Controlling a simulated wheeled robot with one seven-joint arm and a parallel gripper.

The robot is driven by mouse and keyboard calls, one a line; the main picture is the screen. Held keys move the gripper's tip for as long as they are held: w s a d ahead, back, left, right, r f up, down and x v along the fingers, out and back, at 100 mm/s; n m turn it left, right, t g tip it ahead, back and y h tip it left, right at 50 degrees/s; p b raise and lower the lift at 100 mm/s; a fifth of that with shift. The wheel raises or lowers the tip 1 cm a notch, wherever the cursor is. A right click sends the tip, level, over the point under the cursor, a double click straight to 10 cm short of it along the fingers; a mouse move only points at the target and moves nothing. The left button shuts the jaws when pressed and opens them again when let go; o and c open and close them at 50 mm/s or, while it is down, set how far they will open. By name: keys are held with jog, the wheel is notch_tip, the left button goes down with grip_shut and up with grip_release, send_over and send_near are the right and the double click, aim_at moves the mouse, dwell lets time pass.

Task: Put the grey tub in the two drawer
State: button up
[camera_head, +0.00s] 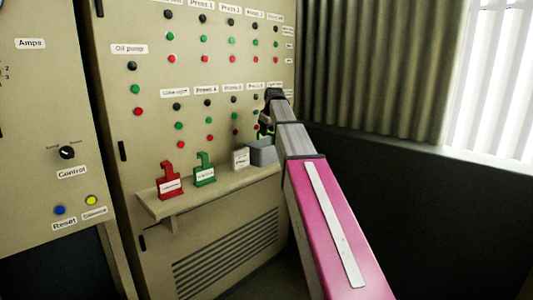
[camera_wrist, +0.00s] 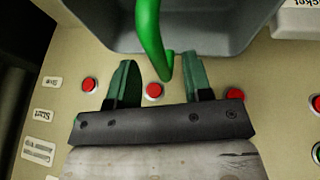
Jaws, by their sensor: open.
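The grey tub (camera_head: 263,153) stands at the right end of the narrow shelf on the beige control cabinet. In the wrist view the tub (camera_wrist: 215,38) fills the top, with a bright green curved piece (camera_wrist: 150,38) in front of it; I cannot tell whether this is the tub's handle. My gripper (camera_head: 265,132) is just above the tub, close to the panel. In the wrist view my gripper (camera_wrist: 158,68) has its two green fingers apart, with the lower end of the green piece near the gap. I cannot tell whether they touch. No drawer shows in either view.
A red tagged piece (camera_head: 169,181), a green tagged piece (camera_head: 204,169) and a white labelled box (camera_head: 240,158) stand on the shelf (camera_head: 160,206) left of the tub. Rows of buttons cover the cabinet (camera_head: 110,90) behind. A curtain (camera_head: 380,60) and dark wall are at right.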

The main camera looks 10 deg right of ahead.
jog(key=x, duration=0.2)
jog(key=shift+w+f, duration=0.2)
jog(key=shift+f, duration=0.1)
grip_shut()
